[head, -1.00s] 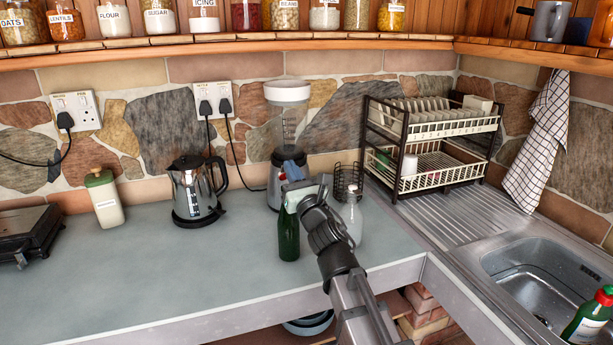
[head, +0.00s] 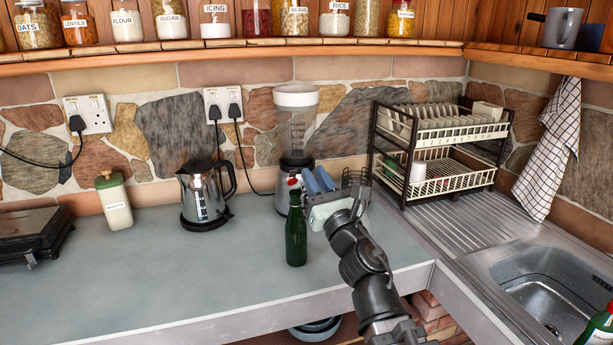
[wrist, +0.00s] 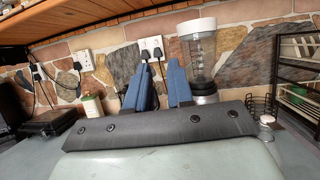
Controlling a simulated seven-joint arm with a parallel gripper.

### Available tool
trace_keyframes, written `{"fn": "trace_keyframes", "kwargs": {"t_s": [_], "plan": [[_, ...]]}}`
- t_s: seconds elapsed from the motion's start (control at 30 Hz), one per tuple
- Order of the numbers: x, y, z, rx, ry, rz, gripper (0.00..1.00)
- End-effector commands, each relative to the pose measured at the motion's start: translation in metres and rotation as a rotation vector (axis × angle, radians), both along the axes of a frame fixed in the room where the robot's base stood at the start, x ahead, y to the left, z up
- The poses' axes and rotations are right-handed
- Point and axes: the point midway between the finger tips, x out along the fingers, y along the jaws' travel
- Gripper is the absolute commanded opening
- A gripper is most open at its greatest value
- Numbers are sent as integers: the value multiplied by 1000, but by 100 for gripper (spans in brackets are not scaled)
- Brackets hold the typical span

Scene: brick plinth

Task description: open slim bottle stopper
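A slim dark green bottle (head: 296,232) stands upright on the worktop near its front edge. Its red and white top (head: 293,183) is on the neck. My gripper (head: 318,178) is just right of the bottle's upper part in the head view, with a small gap in the picture. Its two blue fingers are apart, and I see nothing between them. In the wrist view the fingers (wrist: 159,70) also stand apart, and the green bottle is not visible there. A white round cap (wrist: 267,119) shows at the right of the wrist view; what it tops is mostly hidden.
A blender (head: 296,130) stands behind the gripper, with a kettle (head: 205,195) to the left. A dish rack (head: 440,150) and sink (head: 550,290) are to the right. The worktop (head: 180,280) left of the bottle is clear.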

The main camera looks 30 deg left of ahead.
Motion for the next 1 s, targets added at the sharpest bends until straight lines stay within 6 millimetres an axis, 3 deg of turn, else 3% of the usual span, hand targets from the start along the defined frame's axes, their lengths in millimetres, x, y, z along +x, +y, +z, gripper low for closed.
{"fn": "trace_keyframes", "kwargs": {"t_s": [0.23,0.57,0.8,1.0], "plan": [[2,21,80,62,-72,22,46],[28,44,179,216,-36,55,47],[77,51,242,397,194,15,47],[125,58,266,597,554,-11,47]]}}
